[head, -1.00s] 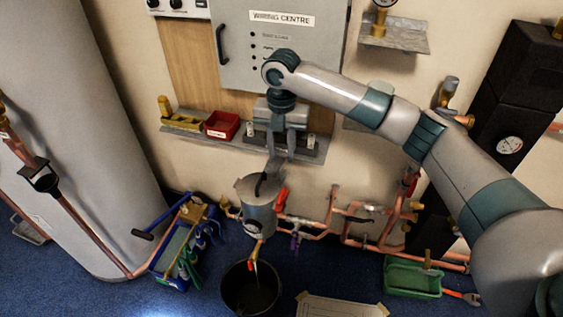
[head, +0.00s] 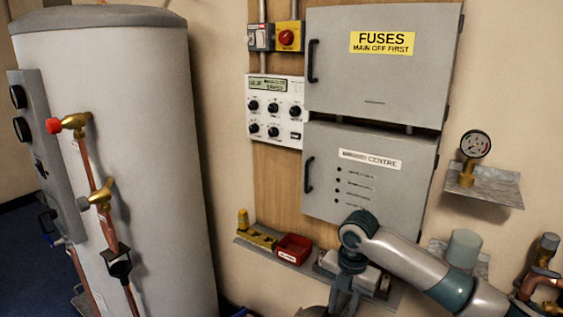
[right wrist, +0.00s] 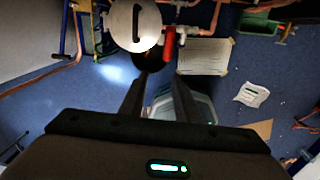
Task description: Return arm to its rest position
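My right arm (head: 440,275) comes in from the lower right in the head view. Its gripper (head: 347,302) points down at the bottom edge, where the fingertips are cut off. In the right wrist view the two dark fingers of the right gripper (right wrist: 160,84) stand apart with nothing held between them. A round metal canister (right wrist: 122,22) with a dark handle on top shows beyond the fingers, apart from them. My left arm and gripper are in neither view.
A ledge (head: 312,266) with a red tray (head: 293,248) lies behind the right gripper. A gauge shelf (head: 490,187) juts out at the right. A large grey cylinder (head: 130,150) stands left. In the wrist view a white board (right wrist: 205,57) and copper pipes lie around the canister.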

